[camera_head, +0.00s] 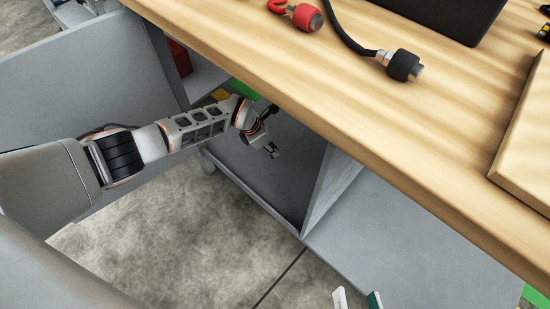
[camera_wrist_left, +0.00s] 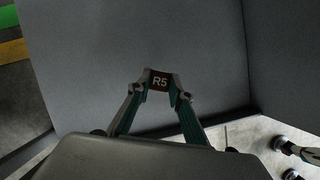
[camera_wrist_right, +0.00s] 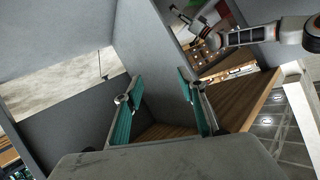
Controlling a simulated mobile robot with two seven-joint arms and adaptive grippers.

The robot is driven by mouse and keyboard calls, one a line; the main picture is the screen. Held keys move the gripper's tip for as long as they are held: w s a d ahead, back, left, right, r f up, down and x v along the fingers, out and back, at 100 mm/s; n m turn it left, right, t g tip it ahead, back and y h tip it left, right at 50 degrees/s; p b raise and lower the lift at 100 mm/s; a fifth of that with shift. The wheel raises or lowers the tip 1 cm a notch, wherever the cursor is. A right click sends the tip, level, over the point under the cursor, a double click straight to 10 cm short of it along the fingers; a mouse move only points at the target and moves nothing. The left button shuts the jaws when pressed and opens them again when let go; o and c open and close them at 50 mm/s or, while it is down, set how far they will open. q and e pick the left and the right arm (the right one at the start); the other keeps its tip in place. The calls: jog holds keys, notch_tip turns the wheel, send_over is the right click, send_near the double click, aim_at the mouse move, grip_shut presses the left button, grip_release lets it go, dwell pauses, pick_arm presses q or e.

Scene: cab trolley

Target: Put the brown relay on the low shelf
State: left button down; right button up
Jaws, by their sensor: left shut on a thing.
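The brown relay (camera_wrist_left: 160,81), marked R5, is between the fingertips of my left gripper (camera_head: 271,150) in the left wrist view. That gripper is shut on it and reaches under the wooden top, into the grey trolley compartment. The low shelf (camera_head: 242,173) shows below and beside it in the head view. In the left wrist view a plain grey surface (camera_wrist_left: 95,60) lies beyond the relay; I cannot tell whether the relay touches it. The relay is too small to make out in the head view. My right gripper (camera_head: 357,301) is open and empty, low at the bottom edge.
The wooden worktop (camera_head: 300,75) overhangs the compartment. A red plug (camera_head: 306,17) and a black cable connector (camera_head: 403,66) lie on it. A grey upright panel (camera_head: 330,185) bounds the compartment on the right. A grey panel (camera_head: 70,75) stands at the left. Speckled floor (camera_head: 150,240) is clear.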

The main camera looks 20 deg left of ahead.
pick_arm(q)
jog(key=f, duration=0.3)
jog(key=shift+s+f+b, duration=0.1)
jog(key=shift+s+b, duration=0.2)
jog(key=shift+w+f, duration=0.1)
jog(key=shift+f, duration=0.2)
jog(key=shift+w+b, duration=0.15)
jog(key=shift+b, duration=0.15)
notch_tip(320, 180, down, 4)
jog(key=shift+f+b, duration=0.2)
jog(key=shift+b, duration=0.9)
jog(key=c, duration=2.9)
grip_release()
jog(key=shift+w+r, duration=0.2)
jog(key=shift+r, duration=0.05)
grip_shut()
pick_arm(e)
jog(key=a+m, duration=0.2)
jog(key=s+a+m, duration=0.1)
jog(key=m, duration=0.2)
jog(key=shift+a+f+t, duration=0.2)
jog(key=shift+a+t, duration=0.1)
jog(key=shift+a, duration=0.05)
pick_arm(q)
jog(key=shift+f, duration=0.1)
jog(key=o, duration=1.1)
grip_release()
